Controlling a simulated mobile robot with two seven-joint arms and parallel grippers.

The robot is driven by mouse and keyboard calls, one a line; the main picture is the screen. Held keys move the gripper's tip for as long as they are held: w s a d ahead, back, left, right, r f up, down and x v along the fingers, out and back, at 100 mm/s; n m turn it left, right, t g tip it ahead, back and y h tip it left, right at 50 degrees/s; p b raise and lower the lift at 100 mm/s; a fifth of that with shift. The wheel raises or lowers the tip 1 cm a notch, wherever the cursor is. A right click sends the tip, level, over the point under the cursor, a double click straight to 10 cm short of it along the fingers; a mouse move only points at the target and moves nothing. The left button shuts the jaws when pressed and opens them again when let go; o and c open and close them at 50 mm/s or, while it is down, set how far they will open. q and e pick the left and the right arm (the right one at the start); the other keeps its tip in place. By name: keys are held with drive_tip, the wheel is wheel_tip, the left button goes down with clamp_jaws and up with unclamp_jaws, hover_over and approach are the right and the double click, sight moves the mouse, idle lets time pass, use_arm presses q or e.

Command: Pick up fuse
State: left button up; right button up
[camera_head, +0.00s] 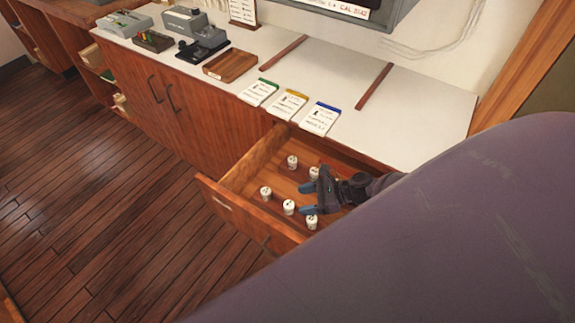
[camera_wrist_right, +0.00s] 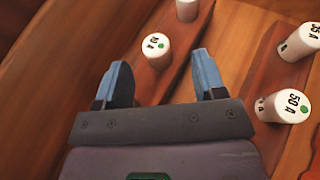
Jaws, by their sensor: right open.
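Several white cylindrical fuses (camera_head: 266,192) stand in the open wooden drawer (camera_head: 234,206). My right gripper (camera_head: 306,198) is low over the drawer, open and empty, with blue fingertips pointing left. In the right wrist view, a fuse that seems marked 10 A (camera_wrist_right: 156,52), with a green dot, stands just beyond and between the open fingertips (camera_wrist_right: 161,74). Another fuse (camera_wrist_right: 187,10) is cut off at the top. My left gripper is not in view.
On the white counter (camera_head: 423,125) above are three cards with green, yellow and blue edges (camera_head: 290,104), a wooden tray (camera_head: 230,65) and grey devices (camera_head: 190,22). My own arm hides the lower right.

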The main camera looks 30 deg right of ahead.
sight(291, 205)
drive_tip(key=x, duration=0.4)
drive_tip(key=shift+s+a+f, duration=0.15)
drive_tip(key=shift+s+a, duration=0.05)
drive_tip(key=shift+a, duration=0.3)
drive_tip(key=shift+a+f, duration=0.25)
drive_tip(key=shift+f, duration=0.05)
drive_tip(key=shift+o, duration=0.2)
drive_tip(key=shift+a+f, duration=0.1)
drive_tip(key=c, duration=0.5)
drive_tip(key=shift+w, duration=0.2)
drive_tip(key=shift+c, duration=1.1)
drive_tip(key=shift+w+r, duration=0.1)
drive_tip(key=shift+r, duration=0.15)
clamp_jaws()
